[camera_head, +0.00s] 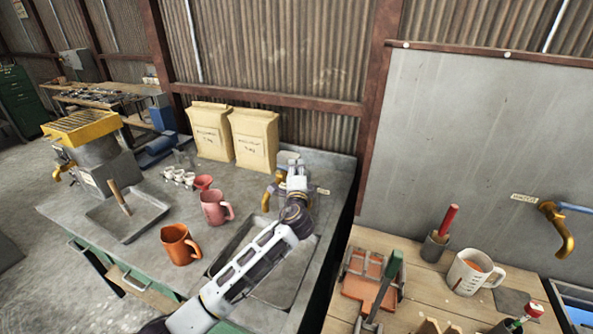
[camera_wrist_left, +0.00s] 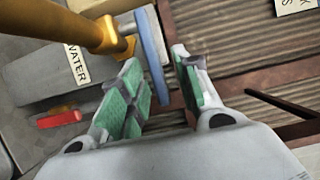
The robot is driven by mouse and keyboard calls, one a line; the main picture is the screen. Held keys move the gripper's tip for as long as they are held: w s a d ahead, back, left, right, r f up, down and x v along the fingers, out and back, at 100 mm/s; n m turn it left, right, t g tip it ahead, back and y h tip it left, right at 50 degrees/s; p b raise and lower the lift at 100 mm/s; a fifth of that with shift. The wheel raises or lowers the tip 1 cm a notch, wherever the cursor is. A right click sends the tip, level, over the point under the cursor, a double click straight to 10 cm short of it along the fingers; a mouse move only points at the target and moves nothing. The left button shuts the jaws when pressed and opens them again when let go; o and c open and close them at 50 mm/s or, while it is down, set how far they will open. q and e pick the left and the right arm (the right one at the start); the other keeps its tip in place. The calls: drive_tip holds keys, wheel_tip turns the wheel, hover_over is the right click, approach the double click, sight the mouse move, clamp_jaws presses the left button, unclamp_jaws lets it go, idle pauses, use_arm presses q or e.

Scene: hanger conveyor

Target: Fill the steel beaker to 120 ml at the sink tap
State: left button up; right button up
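The brass sink tap (camera_head: 267,198) stands at the back of the steel sink (camera_head: 285,285), which is partly hidden by my left arm. My left gripper (camera_head: 294,170) is at the tap. In the left wrist view, its fingers (camera_wrist_left: 160,88) are apart, with the tap's blue lever (camera_wrist_left: 151,50) between them, nearer the left finger. The brass tap body (camera_wrist_left: 85,25) and a "WATER" label (camera_wrist_left: 76,63) also show there. A pale grey handled beaker with markings (camera_head: 465,277) stands on the wooden bench at right; it may be the steel beaker. My right gripper is not in view.
An orange jug (camera_head: 178,247) and a pink jug (camera_head: 212,209) stand left of the sink. Two paper bags (camera_head: 254,140) stand behind. Another brass tap (camera_head: 556,228) is on the right wall. A holder with a red-handled tool (camera_head: 434,246) is beside the grey beaker.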

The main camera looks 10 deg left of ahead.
use_arm(q)
drive_tip(key=shift+w, duration=0.1)
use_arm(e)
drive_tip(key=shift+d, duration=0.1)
use_arm(q)
clamp_jaws()
drive_tip(key=shift+f, duration=0.1)
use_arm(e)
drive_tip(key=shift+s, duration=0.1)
